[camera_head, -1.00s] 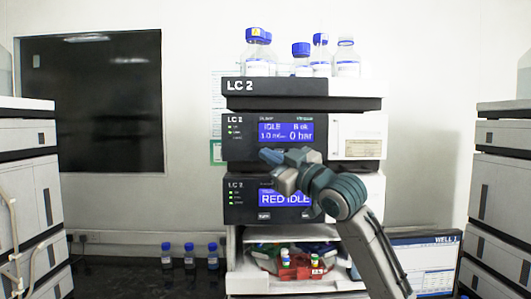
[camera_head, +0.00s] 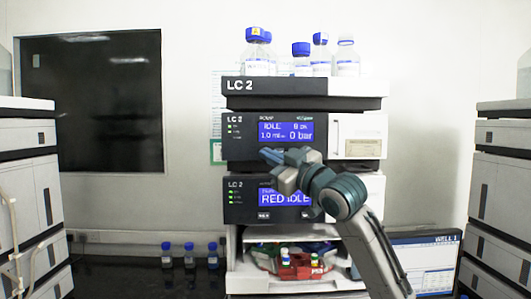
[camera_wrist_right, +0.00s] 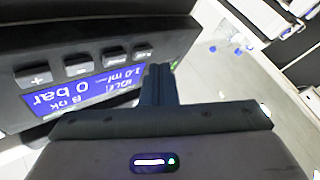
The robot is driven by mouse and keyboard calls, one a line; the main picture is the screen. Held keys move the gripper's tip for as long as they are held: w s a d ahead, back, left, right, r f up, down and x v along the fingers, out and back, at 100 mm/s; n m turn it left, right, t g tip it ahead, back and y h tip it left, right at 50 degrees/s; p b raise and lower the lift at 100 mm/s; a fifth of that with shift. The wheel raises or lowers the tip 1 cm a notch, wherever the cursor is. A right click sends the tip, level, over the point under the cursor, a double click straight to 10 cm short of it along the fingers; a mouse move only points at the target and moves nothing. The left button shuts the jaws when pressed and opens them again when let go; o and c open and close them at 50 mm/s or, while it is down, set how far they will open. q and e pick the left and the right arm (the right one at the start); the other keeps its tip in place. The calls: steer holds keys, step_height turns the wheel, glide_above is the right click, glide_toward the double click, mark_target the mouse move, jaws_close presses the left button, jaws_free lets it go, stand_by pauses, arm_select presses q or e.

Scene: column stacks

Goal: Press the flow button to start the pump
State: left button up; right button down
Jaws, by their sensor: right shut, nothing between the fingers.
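The pump module (camera_head: 350,137) is the upper LC 2 unit in the head view. Its blue screen (camera_head: 286,131) reads IDLE, 1.0 ml and 0 bar. My right gripper (camera_head: 267,154) is shut and empty, with its fingertips in front of the panel just below the screen's left end. In the right wrist view, upside down, a row of dark buttons runs along the screen, one marked plus (camera_wrist_right: 37,75). The shut fingers (camera_wrist_right: 158,75) are close beside the end button (camera_wrist_right: 142,50); contact cannot be told. Most button labels are too small to read. My left gripper is not in view.
A second module with a screen (camera_head: 285,197) reading RED IDLE sits below. Several blue-capped bottles (camera_head: 257,55) stand on top of the stack. Other stacks (camera_head: 30,180) flank it, and a monitor (camera_head: 428,262) stands at lower right.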

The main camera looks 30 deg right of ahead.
stand_by(0.7)
steer(key=shift+w+d+p, duration=0.25)
steer(key=shift+w+p, duration=0.05)
steer(key=shift+w, duration=0.1)
steer(key=shift+w+d+p, duration=0.2)
steer(key=shift+w+p, duration=0.1)
stand_by(0.7)
stand_by(0.3)
steer(key=shift+s+a, duration=0.4)
steer(key=shift+s, duration=0.3)
steer(key=shift+a, duration=0.1)
steer(key=shift+s+a+b, duration=0.15)
steer(key=shift+s+a, duration=0.25)
steer(key=shift+s, duration=0.3)
steer(key=shift+s+a+b, duration=0.1)
steer(key=shift+s+a, duration=0.35)
steer(key=shift+s, duration=0.25)
steer(key=shift+s+a+b, duration=0.15)
steer(key=shift+s+a, duration=0.25)
steer(key=shift+s, duration=0.3)
